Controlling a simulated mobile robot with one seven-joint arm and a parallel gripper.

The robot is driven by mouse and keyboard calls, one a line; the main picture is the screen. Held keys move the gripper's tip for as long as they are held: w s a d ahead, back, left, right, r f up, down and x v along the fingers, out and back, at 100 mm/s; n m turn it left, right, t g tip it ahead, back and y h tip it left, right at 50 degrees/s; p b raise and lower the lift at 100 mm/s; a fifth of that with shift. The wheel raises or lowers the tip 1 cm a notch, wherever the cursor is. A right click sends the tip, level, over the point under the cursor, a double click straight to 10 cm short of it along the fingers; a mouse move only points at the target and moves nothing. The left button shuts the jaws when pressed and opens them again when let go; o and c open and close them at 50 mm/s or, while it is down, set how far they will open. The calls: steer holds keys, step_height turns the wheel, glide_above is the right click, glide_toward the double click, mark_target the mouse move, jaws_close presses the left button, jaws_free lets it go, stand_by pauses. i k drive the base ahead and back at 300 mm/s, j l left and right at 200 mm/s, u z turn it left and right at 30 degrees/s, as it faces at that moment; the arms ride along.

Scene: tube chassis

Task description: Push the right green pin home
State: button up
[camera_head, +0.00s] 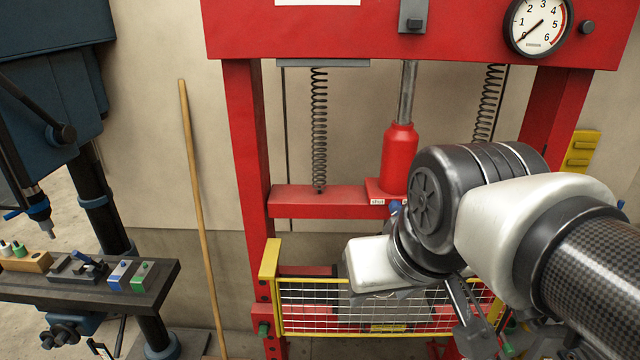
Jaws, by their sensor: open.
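The red hydraulic press frame (248,150) stands in the middle, with a yellow-edged mesh guard (330,308) across its lower front. A green pin (263,329) shows at the left post, just left of the guard. At the right post a small bit of green (508,347) shows low down behind my arm; this seems to be the right green pin, and most of it is hidden. My gripper (478,345) is at the bottom of the picture, just left of that green, open and partly hidden by my wrist. I cannot tell whether it touches the pin.
A red bottle jack (398,158) and coil springs (319,130) are in the press. A blue drill press (55,60) with a dark table (85,280) holding small blocks stands left. A wooden pole (200,210) leans on the wall between them.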

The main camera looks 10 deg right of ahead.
mark_target(508, 349)
steer(key=z, duration=1.6)
steer(key=i+j+z, duration=0.1)
steer(key=z, duration=0.15)
steer(key=u, duration=1.4)
steer(key=z, duration=1.3)
steer(key=u, duration=0.35)
